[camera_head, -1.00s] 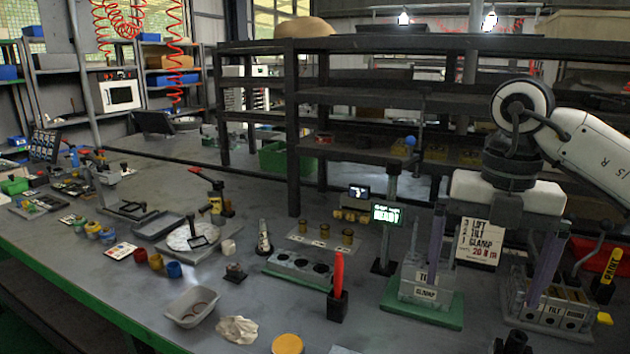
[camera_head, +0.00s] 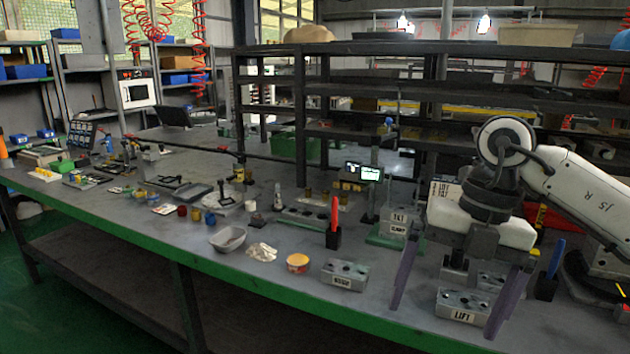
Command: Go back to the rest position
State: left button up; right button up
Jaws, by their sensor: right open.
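My right gripper (camera_head: 445,318) has a white body and two purple fingers. It points down over the right part of the bench, with its fingers wide apart and nothing held. Between the fingers, lower down in the picture, is a grey valve block labelled LIFT (camera_head: 462,305); I cannot tell whether a finger touches it. Another grey block (camera_head: 345,274) lies to the left, apart from the gripper. A block with a TILT and CLAMP label (camera_head: 397,222) stands on a green base behind the left finger. My left gripper is not in view.
Dark shelves (camera_head: 325,120) rise behind. The bench's green front edge (camera_head: 230,281) is clear.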

jog(key=s+a+f+n+g+y, duration=0.2)
jog(key=s+a+y, duration=0.15)
jog(key=a, duration=0.45)
jog(key=s+a+f+n+g+y, duration=0.1)
jog(key=s+a+f+y, duration=0.2)
jog(key=a, duration=0.5)
jog(key=a+r+m+t+y+p, duration=0.1)
jog(key=a+r+m+t+y, duration=0.2)
jog(key=a+r+m+y, duration=0.7)
jog(key=w+d+f+m+t+h, duration=0.3)
jog(key=d+f+m+t+h, duration=0.2)
jog(key=d+f+m+t, duration=0.35)
jog(key=w+d+f+m+t+h, duration=0.2)
jog(key=d+f+m+t+h, duration=0.3)
jog(key=f+m+t, duration=0.5)
jog(key=s+d+f+m+g+h, duration=0.2)
jog(key=s+d+f+g+h, duration=0.1)
jog(key=s+f, duration=0.6)
jog(key=s+d+f+m+g+h+p, duration=0.1)
jog(key=s+d+f+g, duration=0.5)
jog(key=f, duration=0.8)
jog(key=s+m+h, duration=0.1)
jog(key=s+h, duration=0.1)
jog(key=s, duration=0.1)
jog(key=shift+s+d+f+m, duration=0.15)
jog(key=shift+d+f+m, duration=0.15)
jog(key=shift+f+m, duration=0.1)
